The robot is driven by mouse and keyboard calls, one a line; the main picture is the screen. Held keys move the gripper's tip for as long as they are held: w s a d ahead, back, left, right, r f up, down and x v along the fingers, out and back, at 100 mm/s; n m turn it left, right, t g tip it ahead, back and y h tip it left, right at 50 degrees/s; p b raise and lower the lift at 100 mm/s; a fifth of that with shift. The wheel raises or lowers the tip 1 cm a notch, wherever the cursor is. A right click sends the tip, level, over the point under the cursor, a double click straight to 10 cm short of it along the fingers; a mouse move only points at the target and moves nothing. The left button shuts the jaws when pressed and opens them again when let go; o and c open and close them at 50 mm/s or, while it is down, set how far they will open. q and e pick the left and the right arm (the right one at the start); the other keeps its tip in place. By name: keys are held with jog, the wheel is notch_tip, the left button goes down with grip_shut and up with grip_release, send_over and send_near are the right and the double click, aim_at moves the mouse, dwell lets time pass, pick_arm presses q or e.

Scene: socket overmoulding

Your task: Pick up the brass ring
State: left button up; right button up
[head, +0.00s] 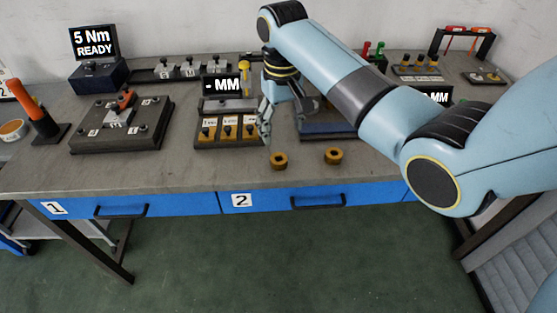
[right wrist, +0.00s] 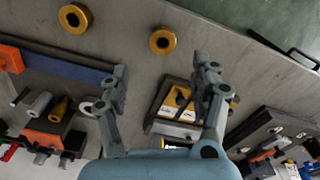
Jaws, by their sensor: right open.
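Two brass rings lie flat near the table's front edge. The left brass ring (head: 279,165) and the right brass ring (head: 333,160) stand apart, each with a hole in its middle. In the right wrist view they show as one ring near the top middle (right wrist: 162,49) and the other at upper left (right wrist: 75,28). My right gripper (head: 288,121) is open and empty above the table, behind the left ring in the head view. Its spread fingers also show in the right wrist view (right wrist: 161,72), with the nearer ring beyond the gap. My left gripper is not in view.
A tray with yellow blocks (head: 207,138) stands close left of my right gripper. A blue-edged plate (head: 335,131) lies behind the right ring. A dark fixture plate (head: 120,137) is further left. The front strip of the table (head: 190,177) is clear around the rings.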

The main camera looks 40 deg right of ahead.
aim_at(279, 157)
jog(key=f, duration=1)
jog(key=shift+w+a+f, duration=0.15)
jog(key=shift+w+f, duration=0.05)
jog(key=shift+w, duration=0.05)
jog(key=c, duration=1.3)
